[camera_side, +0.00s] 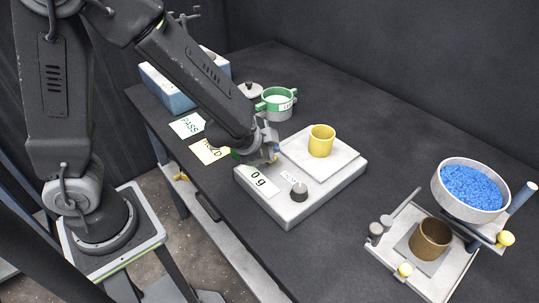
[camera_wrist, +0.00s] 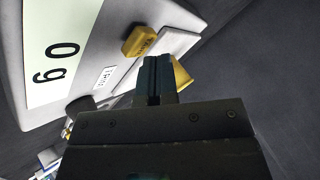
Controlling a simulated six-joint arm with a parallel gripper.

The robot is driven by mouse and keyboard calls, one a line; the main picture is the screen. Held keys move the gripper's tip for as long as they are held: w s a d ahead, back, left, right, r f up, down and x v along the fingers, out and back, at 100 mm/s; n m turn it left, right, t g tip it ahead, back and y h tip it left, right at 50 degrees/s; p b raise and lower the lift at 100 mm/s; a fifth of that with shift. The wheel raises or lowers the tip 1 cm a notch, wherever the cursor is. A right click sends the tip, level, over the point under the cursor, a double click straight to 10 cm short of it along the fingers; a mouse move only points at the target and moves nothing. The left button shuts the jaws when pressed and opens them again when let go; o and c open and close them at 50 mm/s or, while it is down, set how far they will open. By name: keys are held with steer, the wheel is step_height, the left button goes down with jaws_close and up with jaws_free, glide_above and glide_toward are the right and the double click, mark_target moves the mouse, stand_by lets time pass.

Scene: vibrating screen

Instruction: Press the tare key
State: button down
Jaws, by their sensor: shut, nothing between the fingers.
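The grey scale (camera_side: 325,190) stands on the dark bench, and its display (camera_side: 258,181) reads 0 g. In the wrist view the display (camera_wrist: 62,48) fills the upper left. A yellow key (camera_wrist: 138,41) with small dark lettering sits on the scale's top beside the display; the lettering is too small to read surely. My gripper (camera_side: 271,154) is shut and empty, low over the scale's far-left corner. In the wrist view its fingertips (camera_wrist: 157,62) lie just beside the key; I cannot tell whether they touch it. In the side view my gripper mostly hides the key.
A yellow cup (camera_side: 321,141) stands on the scale's white plate (camera_side: 343,160). A dark knob (camera_side: 298,191) rises from the scale's front. A bowl of blue granules (camera_side: 472,188) and brown cup (camera_side: 430,238) stand right.

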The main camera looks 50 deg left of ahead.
steer(key=shift+f, duration=0.45)
stand_by(0.6)
steer(key=shift+r, duration=0.9)
steer(key=shift+r, duration=2.5)
